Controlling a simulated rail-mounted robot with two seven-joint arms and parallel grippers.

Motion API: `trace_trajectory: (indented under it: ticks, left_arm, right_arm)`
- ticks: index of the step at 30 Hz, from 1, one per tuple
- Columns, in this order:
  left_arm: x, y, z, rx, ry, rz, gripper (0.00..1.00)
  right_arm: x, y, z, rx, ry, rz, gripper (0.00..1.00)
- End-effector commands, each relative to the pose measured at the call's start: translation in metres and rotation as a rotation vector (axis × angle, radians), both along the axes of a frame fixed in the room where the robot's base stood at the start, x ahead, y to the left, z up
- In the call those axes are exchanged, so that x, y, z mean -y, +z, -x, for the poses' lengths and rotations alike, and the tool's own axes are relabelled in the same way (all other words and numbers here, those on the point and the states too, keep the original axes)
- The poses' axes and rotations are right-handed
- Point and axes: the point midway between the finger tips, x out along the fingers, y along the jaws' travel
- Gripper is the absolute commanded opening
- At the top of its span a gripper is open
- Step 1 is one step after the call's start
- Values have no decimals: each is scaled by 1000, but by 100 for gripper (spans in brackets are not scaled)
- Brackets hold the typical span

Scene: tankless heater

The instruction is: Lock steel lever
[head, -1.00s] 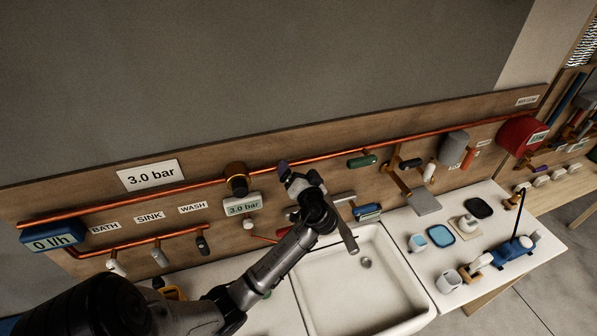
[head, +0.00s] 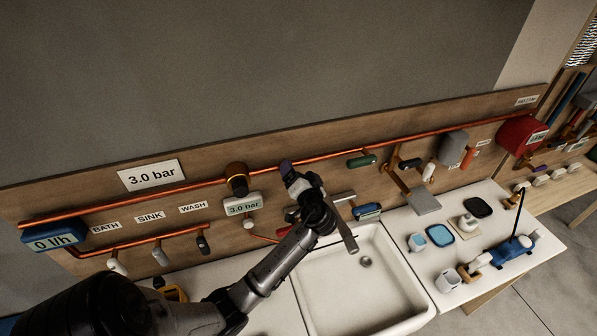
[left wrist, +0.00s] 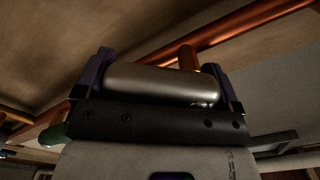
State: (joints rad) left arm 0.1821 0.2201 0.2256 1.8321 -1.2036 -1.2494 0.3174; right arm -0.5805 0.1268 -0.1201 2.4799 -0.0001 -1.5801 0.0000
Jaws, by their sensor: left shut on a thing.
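The steel lever (left wrist: 165,88) is a smooth metal cylinder lying across the left wrist view, joined to a copper stem behind it. My left gripper (left wrist: 158,76) is shut on it, with one dark purple finger at each end of the cylinder. In the head view my left gripper (head: 288,170) is up at the long copper pipe, right of the brass fitting, and it hides the lever there. My right gripper is not in view.
The copper pipe (head: 330,152) runs along the wooden board (head: 90,196). The white sink (head: 347,290) is below my arm.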

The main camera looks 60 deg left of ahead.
Motion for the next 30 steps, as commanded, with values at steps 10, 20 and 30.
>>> trace_trajectory:
  ticks: [10,20,30]
  left_arm:
    - [0,-6,3,-316,2,-58,65]
    - [-1,-12,8,-591,2,-112,65]
    - [-2,-16,12,-767,1,-146,65]
  right_arm:
    - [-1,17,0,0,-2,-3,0]
    - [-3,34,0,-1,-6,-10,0]
    - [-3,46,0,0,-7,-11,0]
